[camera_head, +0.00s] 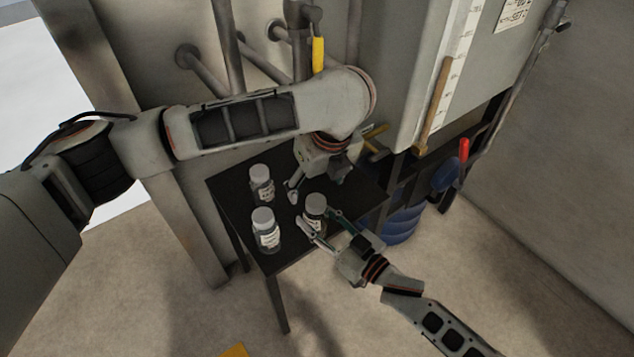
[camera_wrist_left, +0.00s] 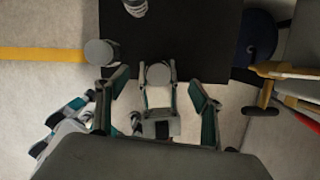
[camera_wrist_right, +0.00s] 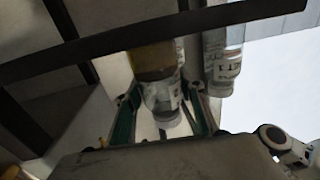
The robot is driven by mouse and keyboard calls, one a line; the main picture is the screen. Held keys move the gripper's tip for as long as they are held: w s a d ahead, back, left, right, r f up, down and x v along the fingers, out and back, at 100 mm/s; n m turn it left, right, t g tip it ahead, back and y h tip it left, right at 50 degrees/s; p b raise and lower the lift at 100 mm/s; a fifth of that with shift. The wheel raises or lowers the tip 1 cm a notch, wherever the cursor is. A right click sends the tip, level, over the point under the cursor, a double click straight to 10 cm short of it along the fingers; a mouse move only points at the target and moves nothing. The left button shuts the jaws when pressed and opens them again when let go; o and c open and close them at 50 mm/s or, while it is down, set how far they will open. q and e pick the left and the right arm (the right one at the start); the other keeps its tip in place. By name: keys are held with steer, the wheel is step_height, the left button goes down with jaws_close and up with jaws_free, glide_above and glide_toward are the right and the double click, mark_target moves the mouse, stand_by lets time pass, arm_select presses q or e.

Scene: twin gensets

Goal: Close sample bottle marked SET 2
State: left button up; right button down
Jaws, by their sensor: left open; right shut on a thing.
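Three small bottles with pale grey lids stand on a dark table (camera_head: 228,197): a rear bottle (camera_head: 262,184), a front bottle (camera_head: 266,231) and a right bottle (camera_head: 315,208). My right gripper (camera_head: 317,218) is shut around the right bottle from the front; this bottle (camera_wrist_right: 160,97) also shows between its fingers in the right wrist view. Its label is not readable, so I cannot tell if it is SET 2. My left gripper (camera_head: 316,181) is open and empty, above the table behind the held bottle. In the left wrist view, the held bottle's round lid (camera_wrist_left: 159,73) lies between the open fingers.
Pipes with a yellow handle (camera_head: 318,55) rise behind. The front bottle stands close left of my right gripper.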

arm_select(q)
steer(key=shift+r, duration=0.1)
steer(key=v, duration=1.1)
steer(key=shift+s+r, duration=0.15)
steer(key=shift+r, duration=0.25)
steer(key=shift+d, duration=0.15)
arm_select(e)
steer(key=c, duration=1.2)
jaws_free()
steer(key=v, duration=1.2)
